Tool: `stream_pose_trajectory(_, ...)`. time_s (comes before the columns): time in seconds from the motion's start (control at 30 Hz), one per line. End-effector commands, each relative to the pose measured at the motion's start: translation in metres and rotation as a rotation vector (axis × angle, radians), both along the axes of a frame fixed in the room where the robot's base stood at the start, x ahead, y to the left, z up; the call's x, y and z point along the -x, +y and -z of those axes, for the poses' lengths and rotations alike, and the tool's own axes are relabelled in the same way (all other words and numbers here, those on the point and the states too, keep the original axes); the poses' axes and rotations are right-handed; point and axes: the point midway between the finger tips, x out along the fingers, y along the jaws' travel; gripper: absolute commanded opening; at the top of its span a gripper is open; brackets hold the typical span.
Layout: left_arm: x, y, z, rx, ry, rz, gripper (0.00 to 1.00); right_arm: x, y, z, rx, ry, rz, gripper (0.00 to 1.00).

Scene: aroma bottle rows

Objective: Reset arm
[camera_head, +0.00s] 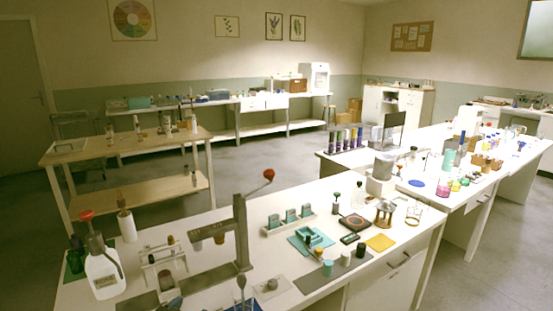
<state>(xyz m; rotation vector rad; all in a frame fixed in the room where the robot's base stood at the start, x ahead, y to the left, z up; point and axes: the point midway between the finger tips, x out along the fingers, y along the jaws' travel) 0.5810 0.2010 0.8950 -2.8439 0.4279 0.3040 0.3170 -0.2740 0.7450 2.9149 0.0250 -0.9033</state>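Neither of my arms nor grippers shows in the head view. The task names no object. The white workbench (220,285) in front carries several small items. A white spray bottle (103,275) with a red top stands at its left end. A grey lever press (240,235) with a red knob stands upright near the middle. A teal tray (311,241) and small bottles lie to its right.
A wire rack (163,265) stands between spray bottle and press. A dark mat (333,270) holds small jars. An orange cloth (380,243) lies to the right. A wooden two-level table (130,150) stands behind left. Grey floor (260,160) is clear between the tables.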

Motion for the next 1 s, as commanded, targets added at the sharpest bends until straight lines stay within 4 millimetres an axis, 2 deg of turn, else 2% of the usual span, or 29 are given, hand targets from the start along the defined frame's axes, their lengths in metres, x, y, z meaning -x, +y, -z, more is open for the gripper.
stream_pose_trajectory(0.03, 0.018, 0.006, 0.010, 0.010, 0.005, -0.023, 0.59, 0.000, 0.000, 0.000, -0.001, 0.000, 0.001, 0.43)
stream_pose_trajectory(0.27, 0.096, 0.035, 0.053, 0.033, 0.061, -0.135, 0.59, 0.000, 0.000, 0.000, 0.000, 0.000, 0.000, 0.43)
stream_pose_trajectory(0.43, 0.161, 0.056, 0.091, 0.050, 0.172, -0.228, 0.59, 0.000, 0.000, 0.000, 0.001, 0.000, -0.001, 0.43)
stream_pose_trajectory(0.6, 0.222, 0.069, 0.128, 0.064, 0.291, -0.299, 0.59, 0.000, -0.001, 0.000, 0.002, 0.000, -0.002, 0.43)
stream_pose_trajectory(0.7, 0.247, 0.072, 0.142, 0.065, 0.337, -0.320, 0.59, 0.000, -0.001, 0.000, 0.004, 0.000, -0.003, 0.43)
stream_pose_trajectory(0.8, 0.261, 0.074, 0.148, 0.064, 0.363, -0.329, 0.59, 0.000, -0.002, 0.000, 0.005, 0.001, -0.003, 0.43)
stream_pose_trajectory(1.0, 0.265, 0.074, 0.150, 0.062, 0.371, -0.331, 0.59, 0.000, -0.002, 0.000, 0.006, 0.001, -0.004, 0.43)
